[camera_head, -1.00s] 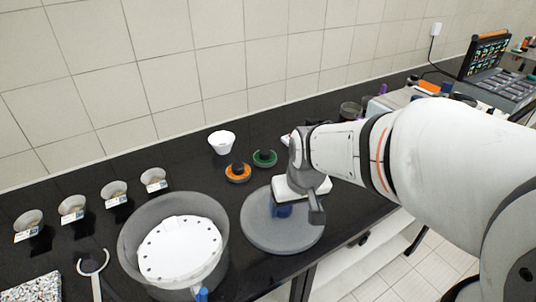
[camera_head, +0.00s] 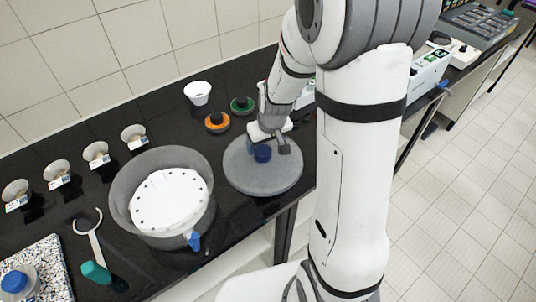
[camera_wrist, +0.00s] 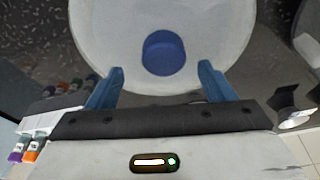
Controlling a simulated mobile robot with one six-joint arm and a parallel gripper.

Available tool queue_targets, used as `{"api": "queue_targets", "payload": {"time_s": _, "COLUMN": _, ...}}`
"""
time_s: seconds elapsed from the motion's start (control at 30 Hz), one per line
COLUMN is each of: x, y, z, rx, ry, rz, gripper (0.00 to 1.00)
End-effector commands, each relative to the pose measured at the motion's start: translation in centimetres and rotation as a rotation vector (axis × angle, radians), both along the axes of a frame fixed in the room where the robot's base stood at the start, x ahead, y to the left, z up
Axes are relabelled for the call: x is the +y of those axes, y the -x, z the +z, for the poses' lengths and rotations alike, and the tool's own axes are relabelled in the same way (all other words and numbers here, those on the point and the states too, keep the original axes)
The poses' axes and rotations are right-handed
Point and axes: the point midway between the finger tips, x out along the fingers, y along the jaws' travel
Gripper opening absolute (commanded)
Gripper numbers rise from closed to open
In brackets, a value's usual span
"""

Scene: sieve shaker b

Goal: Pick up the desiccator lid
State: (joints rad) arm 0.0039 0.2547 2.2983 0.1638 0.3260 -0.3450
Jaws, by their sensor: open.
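The desiccator lid (camera_head: 245,180) is a round grey disc with a blue knob (camera_head: 262,153), lying on the black bench right of the desiccator bowl (camera_head: 122,205). In the wrist view the lid (camera_wrist: 100,30) looks pale and its knob (camera_wrist: 164,53) stands just beyond my fingertips, roughly centred between them. My gripper (camera_head: 270,135) is over the far right part of the lid. In the wrist view my gripper (camera_wrist: 161,70) shows two blue fingers spread apart with nothing between them. The bowl is grey and holds a white perforated plate.
Behind the lid stand an orange-ringed piece (camera_head: 217,122), a green-ringed piece (camera_head: 242,105) and a white cup (camera_head: 198,92). Several small labelled dishes line the left. Tongs-like tool (camera_head: 90,235) lies left of the bowl. The bench's front edge is close to the lid.

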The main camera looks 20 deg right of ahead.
Motion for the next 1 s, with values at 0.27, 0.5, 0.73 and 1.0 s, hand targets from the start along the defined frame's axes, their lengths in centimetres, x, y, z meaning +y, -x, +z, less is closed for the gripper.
{"api": "queue_targets", "payload": {"time_s": 0.27, "x": 0.7, "y": -1.0, "z": -3.1, "rx": 0.004, "ry": 0.000, "rz": 0.000, "gripper": 0.75}}
{"api": "queue_targets", "payload": {"time_s": 0.5, "x": 0.7, "y": -1.2, "z": -3.7, "rx": 0.001, "ry": 0.002, "rz": 0.002, "gripper": 0.75}}
{"api": "queue_targets", "payload": {"time_s": 0.73, "x": 0.7, "y": -1.2, "z": -3.7, "rx": 0.001, "ry": 0.001, "rz": 0.002, "gripper": 0.66}}
{"api": "queue_targets", "payload": {"time_s": 1.0, "x": 0.7, "y": -1.2, "z": -3.7, "rx": 0.001, "ry": 0.001, "rz": 0.002, "gripper": 0.44}}
